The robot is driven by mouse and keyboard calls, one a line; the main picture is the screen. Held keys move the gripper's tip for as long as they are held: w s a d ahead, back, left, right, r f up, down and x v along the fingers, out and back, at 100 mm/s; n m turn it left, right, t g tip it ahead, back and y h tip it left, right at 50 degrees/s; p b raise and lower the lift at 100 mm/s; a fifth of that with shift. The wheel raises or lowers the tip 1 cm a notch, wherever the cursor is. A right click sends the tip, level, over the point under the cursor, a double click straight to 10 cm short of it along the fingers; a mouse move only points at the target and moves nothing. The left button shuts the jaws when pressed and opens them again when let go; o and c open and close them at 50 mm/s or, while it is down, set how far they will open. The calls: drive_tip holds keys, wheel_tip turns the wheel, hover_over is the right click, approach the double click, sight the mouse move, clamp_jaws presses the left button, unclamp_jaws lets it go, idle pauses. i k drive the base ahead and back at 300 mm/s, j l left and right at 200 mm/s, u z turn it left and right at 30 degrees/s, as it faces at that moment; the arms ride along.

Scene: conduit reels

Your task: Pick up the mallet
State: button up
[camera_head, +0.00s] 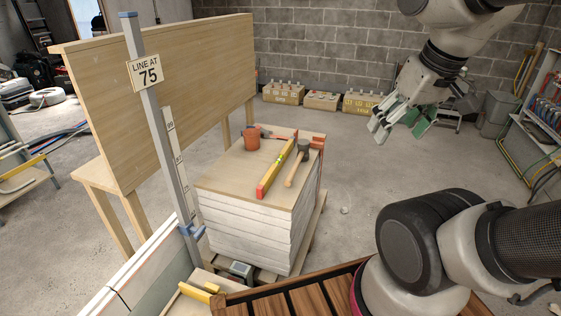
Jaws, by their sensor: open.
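The mallet (296,164) has a dark head and a light wooden handle. It lies on top of a stack of white boards (245,231) with a wooden top, near the right edge. The head points to the back and the handle to the front. My gripper (381,128) hangs in the air to the right of the stack, apart from the mallet. It is open and empty, with its fingers pointing down and left.
A yellow and red level (276,170) lies just left of the mallet. An orange pot (252,139) and a red-handled tool (281,136) lie behind. A tall grey post (160,120) with a "LINE AT 75" sign stands front left. The floor right of the stack is mostly clear.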

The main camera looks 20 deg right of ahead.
sight(303, 145)
drive_tip(key=j+z, duration=0.1)
drive_tip(key=z, duration=0.25)
drive_tip(key=l+u, duration=0.1)
drive_tip(key=u, duration=0.25)
drive_tip(key=l+u, duration=0.15)
drive_tip(key=u, duration=0.2)
drive_tip(key=l+u, duration=0.15)
drive_tip(key=u, duration=0.2)
drive_tip(key=j+u, duration=0.1)
drive_tip(key=u, duration=0.35)
drive_tip(key=i+j+u, duration=0.1)
drive_tip(key=u, duration=0.4)
drive_tip(key=j+u, duration=0.1)
drive_tip(key=u, duration=0.35)
drive_tip(key=k+z, duration=0.15)
drive_tip(key=z, duration=0.6)
drive_tip(key=i+z, duration=0.2)
drive_tip(key=z, duration=1.5)
drive_tip(key=i+l+u, duration=0.25)
drive_tip(key=i+l, duration=0.3)
drive_tip(key=i, duration=0.1)
